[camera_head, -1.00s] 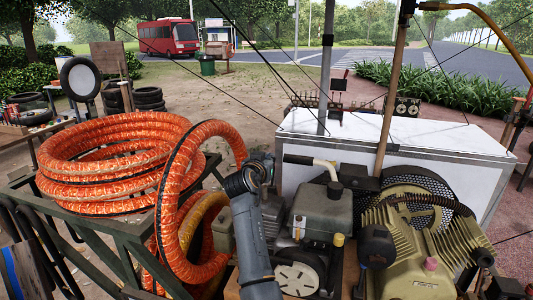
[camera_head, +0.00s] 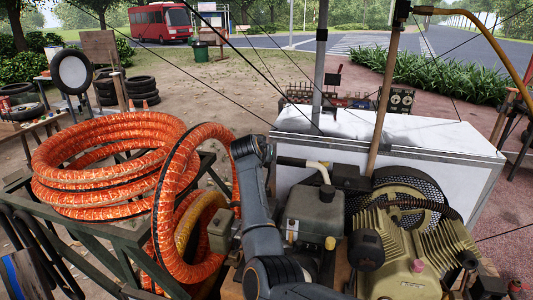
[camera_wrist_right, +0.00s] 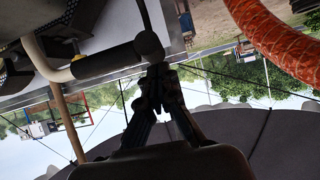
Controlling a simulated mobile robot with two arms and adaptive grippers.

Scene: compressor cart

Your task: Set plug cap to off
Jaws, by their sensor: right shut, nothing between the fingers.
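The compressor's engine with a dark tank (camera_head: 318,212) stands on the cart at the centre of the head view. I cannot tell for certain which part is the plug cap. A pale bent pipe (camera_head: 308,163) with a black end lies above the tank. In the right wrist view, a similar pipe (camera_wrist_right: 42,62) has a rounded black end (camera_wrist_right: 148,44) just beyond my fingertips. My right gripper (camera_wrist_right: 158,72) is shut and empty, close to that black end; contact is unclear. In the head view my right arm hides its fingers. My left gripper is not in view.
A coiled orange hose (camera_head: 105,165) lies left of my arm, with a loop close to it. A green-beige finned compressor (camera_head: 410,245) is on the right. A wooden pole (camera_head: 385,100) and a white box (camera_head: 420,140) stand behind the engine.

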